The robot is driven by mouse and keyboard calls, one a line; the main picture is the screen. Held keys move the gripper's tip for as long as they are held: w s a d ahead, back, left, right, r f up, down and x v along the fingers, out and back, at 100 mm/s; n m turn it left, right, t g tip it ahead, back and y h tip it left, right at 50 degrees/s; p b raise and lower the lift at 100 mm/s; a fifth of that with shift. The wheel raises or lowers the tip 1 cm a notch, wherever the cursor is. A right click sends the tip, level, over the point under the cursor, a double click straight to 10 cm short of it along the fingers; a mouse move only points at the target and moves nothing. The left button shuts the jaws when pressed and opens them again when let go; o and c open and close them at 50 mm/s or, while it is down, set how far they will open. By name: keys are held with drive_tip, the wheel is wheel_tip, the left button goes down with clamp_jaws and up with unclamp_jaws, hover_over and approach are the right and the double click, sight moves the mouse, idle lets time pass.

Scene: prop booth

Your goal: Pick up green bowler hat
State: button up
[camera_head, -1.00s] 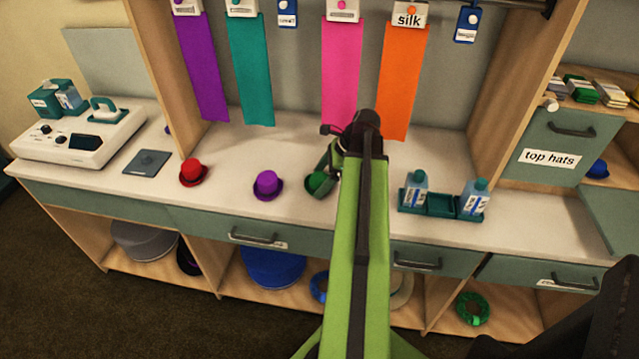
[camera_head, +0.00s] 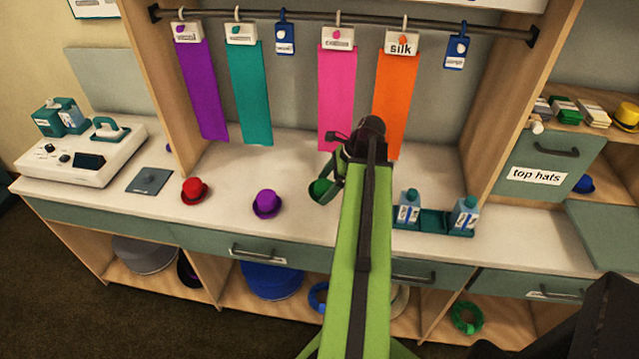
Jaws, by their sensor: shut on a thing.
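The green bowler hat (camera_head: 319,189) is at the middle of the white counter, partly hidden by my gripper and arm. My gripper (camera_head: 328,185) is at the hat's right side and is shut on it. The hat looks a little tilted. Whether it touches the counter cannot be told. A purple bowler hat (camera_head: 267,203) stands to its left on the counter, and a red bowler hat (camera_head: 195,190) stands farther left.
A teal tray (camera_head: 433,222) with two bottles (camera_head: 409,205) stands right of my arm. A white machine (camera_head: 80,155) is at the left. Coloured fabric strips hang from a rail (camera_head: 300,17) behind. The counter (camera_head: 235,165) is clear behind the red and purple hats.

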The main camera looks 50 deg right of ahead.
drive_tip(key=s+d+r+p, duration=0.1)
drive_tip(key=s, duration=0.1)
drive_tip(key=s+d+r+p, duration=0.2)
drive_tip(key=s, duration=0.1)
drive_tip(key=s+d+r+p, duration=0.1)
drive_tip(key=s+r, duration=0.1)
drive_tip(key=shift+s+d+r, duration=0.2)
drive_tip(key=shift+d, duration=0.05)
drive_tip(key=shift+s+d+r+p, duration=0.1)
drive_tip(key=shift+s+d+p, duration=0.05)
drive_tip(key=shift+s+p, duration=0.2)
wheel_tip(320, 180, up, 7)
drive_tip(key=p, duration=0.7)
wheel_tip(320, 180, down, 7)
drive_tip(key=b, duration=0.7)
drive_tip(key=shift+f, duration=0.2)
drive_tip(key=shift+r, duration=0.15)
